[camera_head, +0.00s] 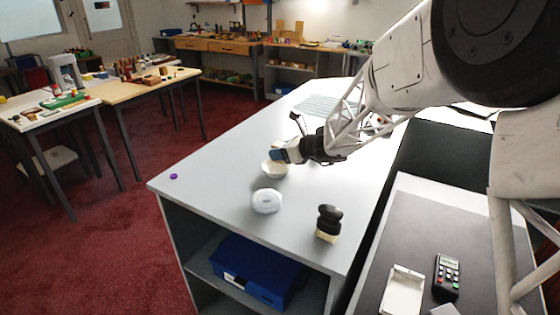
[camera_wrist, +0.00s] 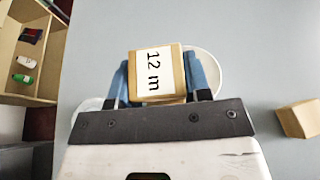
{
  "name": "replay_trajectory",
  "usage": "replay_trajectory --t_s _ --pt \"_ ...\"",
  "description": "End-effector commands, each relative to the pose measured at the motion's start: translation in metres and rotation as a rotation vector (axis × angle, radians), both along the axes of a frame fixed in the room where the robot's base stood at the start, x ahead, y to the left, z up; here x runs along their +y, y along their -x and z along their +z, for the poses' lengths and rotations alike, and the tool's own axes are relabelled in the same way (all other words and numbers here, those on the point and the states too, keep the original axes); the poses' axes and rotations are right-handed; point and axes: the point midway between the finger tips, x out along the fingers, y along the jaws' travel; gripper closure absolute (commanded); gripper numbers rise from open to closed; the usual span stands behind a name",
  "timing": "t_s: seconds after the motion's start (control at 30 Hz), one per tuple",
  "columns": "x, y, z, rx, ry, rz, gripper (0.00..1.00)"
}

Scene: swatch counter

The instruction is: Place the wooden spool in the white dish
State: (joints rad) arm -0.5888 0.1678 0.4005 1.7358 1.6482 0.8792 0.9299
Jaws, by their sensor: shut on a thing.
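My gripper (camera_wrist: 157,78) is shut on the wooden spool (camera_wrist: 170,58), which looks like a pale wooden block with a white "12 m" label between two blue fingertips. The white dish (camera_wrist: 209,67) lies beyond the spool in the wrist view, and the spool hides much of it. In the head view my gripper (camera_head: 281,156) is just above the white dish (camera_head: 275,171), over the grey counter. The spool is mostly hidden by my gripper there. I cannot tell how large the gap to the dish is.
A pale translucent round dish (camera_head: 267,201) stands nearer on the counter (camera_head: 220,165). A black-handled object with a pale base (camera_head: 328,223) stands at the front right. A small purple item (camera_head: 173,176) lies at the left edge. A wooden block (camera_wrist: 299,119) shows at right in the wrist view.

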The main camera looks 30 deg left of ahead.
Motion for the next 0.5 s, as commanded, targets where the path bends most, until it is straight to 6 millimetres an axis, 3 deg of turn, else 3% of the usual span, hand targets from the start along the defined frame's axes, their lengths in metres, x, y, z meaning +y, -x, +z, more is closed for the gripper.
replay_trajectory --t_s 0.5 --pt "0.000 0.000 -0.035 0.000 0.000 0.000 0.79"
